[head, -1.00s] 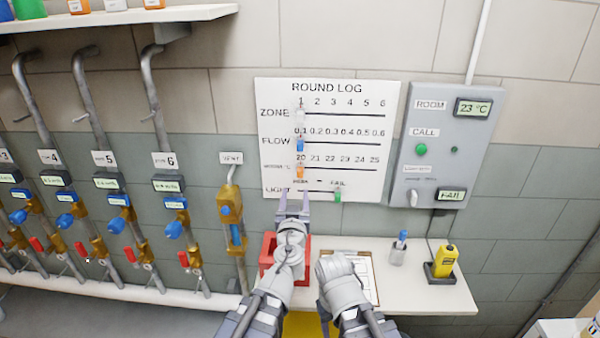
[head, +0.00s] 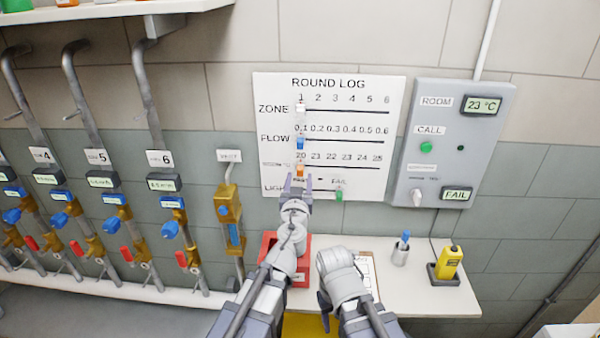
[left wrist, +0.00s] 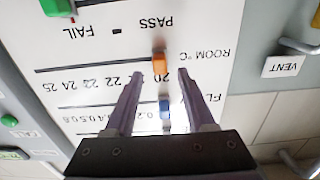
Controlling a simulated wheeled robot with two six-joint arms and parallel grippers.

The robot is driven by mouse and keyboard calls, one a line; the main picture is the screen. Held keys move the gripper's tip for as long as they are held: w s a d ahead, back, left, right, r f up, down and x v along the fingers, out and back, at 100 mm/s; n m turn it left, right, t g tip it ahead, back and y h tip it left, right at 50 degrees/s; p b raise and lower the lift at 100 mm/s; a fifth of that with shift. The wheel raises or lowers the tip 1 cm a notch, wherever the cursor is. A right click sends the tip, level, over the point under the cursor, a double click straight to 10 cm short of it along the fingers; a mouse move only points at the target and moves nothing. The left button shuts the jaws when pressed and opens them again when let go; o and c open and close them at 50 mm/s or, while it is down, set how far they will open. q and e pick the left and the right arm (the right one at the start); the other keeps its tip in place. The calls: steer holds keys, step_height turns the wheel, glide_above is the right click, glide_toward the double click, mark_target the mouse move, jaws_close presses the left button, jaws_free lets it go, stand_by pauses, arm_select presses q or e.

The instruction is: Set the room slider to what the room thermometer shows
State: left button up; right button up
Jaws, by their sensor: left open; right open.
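The round log board (head: 350,88) is on the wall with several slider rows. The orange room slider (head: 300,169) sits at the left end of its row, by the 20 mark. The room thermometer display (head: 482,105) on the grey panel reads 23 °C. My left gripper (head: 297,184) is open just in front of the room row. In the left wrist view the orange slider (left wrist: 159,63) lies between and beyond the open fingertips (left wrist: 159,75), apart from them. My right gripper (head: 326,310) is low in front of the shelf, away from the board; its fingers are partly hidden by its wrist.
The white zone slider (head: 300,108), blue flow slider (head: 300,143) and green light slider (head: 339,195) are on neighbouring rows. A red bin (head: 266,245), clipboard (head: 370,272), cup with a blue-topped item (head: 400,256) and yellow device (head: 449,262) occupy the shelf.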

mark_target(300, 172)
arm_select(q)
steer(key=w, duration=0.4)
steer(key=shift+w, duration=0.1)
jaws_close()
stand_by(1.3)
